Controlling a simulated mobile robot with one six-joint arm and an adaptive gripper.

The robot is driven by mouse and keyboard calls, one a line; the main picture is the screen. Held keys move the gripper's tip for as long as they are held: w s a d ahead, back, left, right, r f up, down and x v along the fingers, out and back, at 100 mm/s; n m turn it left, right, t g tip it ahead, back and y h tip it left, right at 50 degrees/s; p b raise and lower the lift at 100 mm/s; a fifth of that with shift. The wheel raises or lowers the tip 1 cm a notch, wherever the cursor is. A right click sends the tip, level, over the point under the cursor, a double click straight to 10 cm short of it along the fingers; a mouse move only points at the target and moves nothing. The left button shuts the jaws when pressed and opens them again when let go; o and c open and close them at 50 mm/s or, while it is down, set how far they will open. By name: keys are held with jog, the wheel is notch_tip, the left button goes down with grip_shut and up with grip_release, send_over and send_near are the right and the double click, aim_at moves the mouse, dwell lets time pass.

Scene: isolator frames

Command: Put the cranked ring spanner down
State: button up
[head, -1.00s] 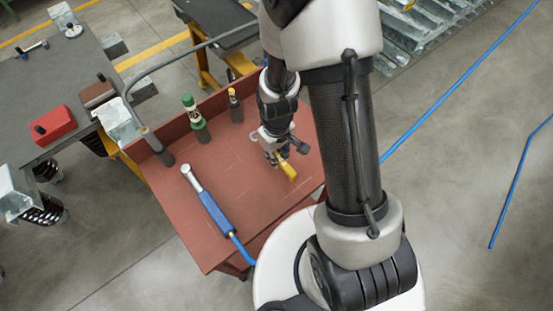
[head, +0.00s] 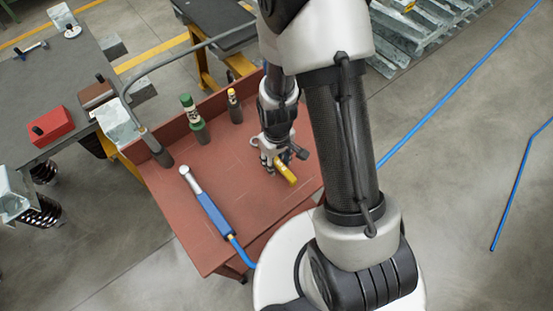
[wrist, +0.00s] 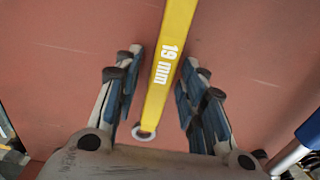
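The cranked ring spanner (wrist: 166,60) is yellow and marked "19 mm". In the wrist view it runs from the top edge down between my fingers, with a bare metal ring at its lower end. In the head view the yellow spanner (head: 285,172) is at my fingertips, over the right part of the red tray top (head: 235,165). My gripper (head: 274,166) points down at the tray. In the wrist view my gripper (wrist: 161,75) has its fingers apart on either side of the shank, with a clear gap on the left. I cannot tell whether the spanner rests fully on the surface.
A blue-handled tool (head: 213,212) with a blue hose lies left of my gripper. Two bottle-like items, one green (head: 193,118) and one dark (head: 235,106), stand near the back rim. A bent grey pipe (head: 165,60) rises at the left edge. The tray's middle is clear.

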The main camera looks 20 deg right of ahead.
jog(key=shift+r, duration=0.1)
notch_tip(320, 180, up, 12)
jog(key=p, duration=0.5)
notch_tip(320, 180, up, 16)
jog(key=m+t, duration=0.2)
send_over(276, 161)
jog(key=s, duration=0.3)
jog(key=s+r+m+t, duration=0.1)
jog(key=s+r+t, duration=0.1)
jog(key=s+r, duration=0.7)
jog(key=shift+s+a+r+m+t, duration=0.15)
jog(key=shift+s+r+m+t, duration=0.15)
jog(key=shift+s, duration=0.25)
